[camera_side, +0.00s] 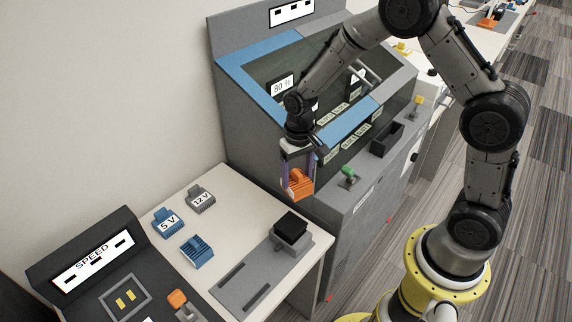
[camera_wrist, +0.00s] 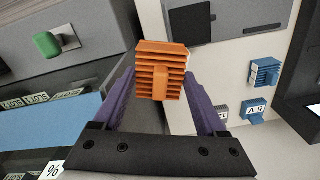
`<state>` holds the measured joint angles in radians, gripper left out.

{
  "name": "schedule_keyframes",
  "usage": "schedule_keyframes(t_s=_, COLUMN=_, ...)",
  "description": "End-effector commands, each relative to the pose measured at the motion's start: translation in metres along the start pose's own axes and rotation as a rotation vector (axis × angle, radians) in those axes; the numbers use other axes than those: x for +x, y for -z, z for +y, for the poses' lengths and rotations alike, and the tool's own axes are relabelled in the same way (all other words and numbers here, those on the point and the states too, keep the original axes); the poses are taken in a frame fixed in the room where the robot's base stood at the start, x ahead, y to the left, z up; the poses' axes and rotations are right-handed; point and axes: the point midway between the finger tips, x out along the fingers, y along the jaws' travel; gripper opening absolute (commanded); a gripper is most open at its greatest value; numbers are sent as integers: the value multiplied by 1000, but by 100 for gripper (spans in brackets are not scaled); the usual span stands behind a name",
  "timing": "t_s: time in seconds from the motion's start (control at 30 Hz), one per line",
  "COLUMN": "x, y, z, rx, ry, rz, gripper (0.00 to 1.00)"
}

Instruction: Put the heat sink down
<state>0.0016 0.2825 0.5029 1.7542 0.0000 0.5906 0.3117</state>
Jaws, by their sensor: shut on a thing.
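An orange finned heat sink (camera_side: 299,184) is held in my gripper (camera_side: 298,178), up in the air near the right edge of the white table and the grey console. In the wrist view the heat sink (camera_wrist: 162,72) sits between the purple fingers of my gripper (camera_wrist: 160,85), which are shut on it. A blue finned heat sink (camera_side: 197,251) lies on the white table; it also shows in the wrist view (camera_wrist: 264,72).
The white table (camera_side: 225,195) holds a blue 5 V block (camera_side: 166,223), a grey 12 V block (camera_side: 201,200) and a grey fixture with a black block (camera_side: 291,228). A console with a green knob (camera_side: 347,171) stands at the right. A SPEED panel (camera_side: 92,262) is at the lower left.

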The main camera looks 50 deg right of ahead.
Motion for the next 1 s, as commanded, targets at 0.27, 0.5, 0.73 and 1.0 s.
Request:
schedule_keyframes(t_s=0.27, x=-2, y=-1, z=0, rx=-267, ry=-2, rz=-10, gripper=2)
schedule_keyframes(t_s=0.5, x=-2, y=-1, z=0, rx=-326, ry=-2, rz=-11, gripper=2)
schedule_keyframes(t_s=0.73, x=-2, y=0, z=-1, rx=-503, ry=0, rz=-4, gripper=2)
schedule_keyframes(t_s=1.0, x=2, y=-5, z=0, rx=-917, ry=0, rz=-2, gripper=2)
